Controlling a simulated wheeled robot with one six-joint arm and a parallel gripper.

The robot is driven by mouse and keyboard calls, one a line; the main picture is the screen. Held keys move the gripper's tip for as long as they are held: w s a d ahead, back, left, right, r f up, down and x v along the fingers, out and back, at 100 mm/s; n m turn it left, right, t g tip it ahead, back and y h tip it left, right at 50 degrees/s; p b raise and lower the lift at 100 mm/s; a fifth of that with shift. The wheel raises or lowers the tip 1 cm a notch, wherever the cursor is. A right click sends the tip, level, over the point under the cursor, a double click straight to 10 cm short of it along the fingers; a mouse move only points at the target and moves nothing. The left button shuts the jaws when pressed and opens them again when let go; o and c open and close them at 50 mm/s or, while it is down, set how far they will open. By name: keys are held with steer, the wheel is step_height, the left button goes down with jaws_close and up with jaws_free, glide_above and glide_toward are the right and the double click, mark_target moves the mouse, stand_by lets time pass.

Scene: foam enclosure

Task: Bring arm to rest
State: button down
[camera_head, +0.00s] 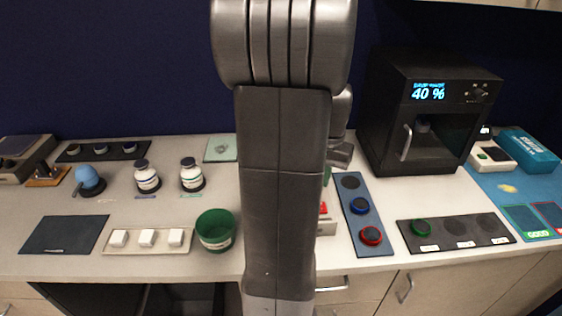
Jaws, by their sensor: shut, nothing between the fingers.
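My arm (283,150) stands upright in the middle of the head view, large and close to the camera. Its grey links cover the centre of the counter. A smaller grey part of my arm (341,152) shows behind it on the right. My gripper's fingers do not show; they are hidden behind the arm links. I see no object held.
The counter (150,262) holds a green cup (215,230), white blocks on a tray (148,250), two jars, a blue round object (88,180), a blue button strip (363,215), a dark strip (455,231) and a black oven (430,110). Drawers lie below.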

stand_by(0.3)
step_height(320, 180, down, 7)
steer(key=b, duration=0.6)
steer(key=shift+r, duration=0.1)
